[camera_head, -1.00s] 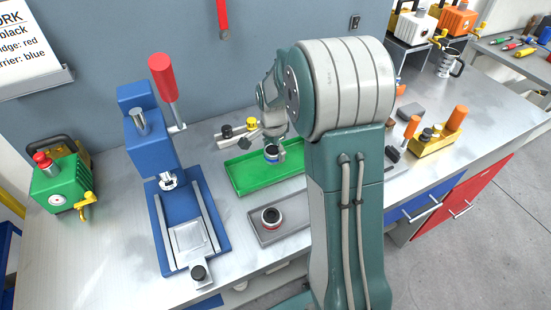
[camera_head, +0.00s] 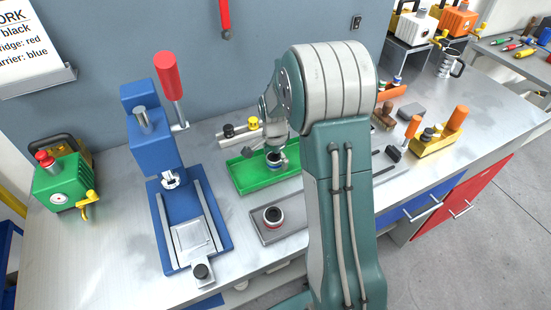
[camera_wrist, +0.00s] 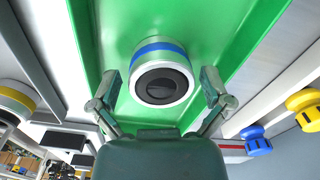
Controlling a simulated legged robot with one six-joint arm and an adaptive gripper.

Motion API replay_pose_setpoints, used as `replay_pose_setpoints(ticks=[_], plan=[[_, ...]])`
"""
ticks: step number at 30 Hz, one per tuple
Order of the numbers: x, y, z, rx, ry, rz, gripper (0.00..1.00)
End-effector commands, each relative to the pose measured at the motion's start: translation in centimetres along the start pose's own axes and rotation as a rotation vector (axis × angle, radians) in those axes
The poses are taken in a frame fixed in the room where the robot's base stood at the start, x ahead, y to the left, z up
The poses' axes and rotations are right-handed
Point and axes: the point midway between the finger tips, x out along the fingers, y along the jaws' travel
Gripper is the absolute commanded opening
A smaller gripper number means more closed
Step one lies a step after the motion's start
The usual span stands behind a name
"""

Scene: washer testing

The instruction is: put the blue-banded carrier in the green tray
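The blue-banded carrier (camera_head: 275,162) is a short silver cylinder with a dark top. It is inside the green tray (camera_head: 246,180), towards the tray's right part. The wrist view shows the carrier (camera_wrist: 160,48) upright against the green tray floor (camera_wrist: 215,25), with its dark end facing the camera. My gripper (camera_wrist: 162,92) is around it, one finger on each side, with a visible gap between each finger and the carrier. In the head view my gripper (camera_head: 276,151) is just above the carrier, and my arm hides the tray's right end.
A grey tray (camera_head: 262,236) in front holds a red-banded part (camera_head: 273,217). A blue press (camera_head: 160,150) with a red handle stands to the left. Behind the green tray, a rack (camera_head: 232,140) holds black and yellow pieces. The bench's left front is clear.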

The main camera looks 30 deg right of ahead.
Motion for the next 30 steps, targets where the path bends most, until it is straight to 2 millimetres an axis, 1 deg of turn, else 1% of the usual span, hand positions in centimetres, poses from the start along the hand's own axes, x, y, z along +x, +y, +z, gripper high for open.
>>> replay_pose_setpoints(ticks=[7,10,14,21,24,27,30], plan=[[-0.1,0.0,0.0,0.0,0.0,0.0,1.0],[-0.8,0.0,0.0,0.0,0.001,-0.002,1.0],[-3.1,-0.1,-0.1,0.0,0.002,-0.005,1.0],[-8.2,-0.1,0.0,0.0,0.002,-0.005,1.0],[-10.0,-0.1,0.0,0.0,0.002,-0.005,1.0],[-11.2,-0.1,0.0,0.0,0.001,-0.002,1.0],[-11.9,-0.1,0.0,0.0,0.001,-0.001,1.0]])
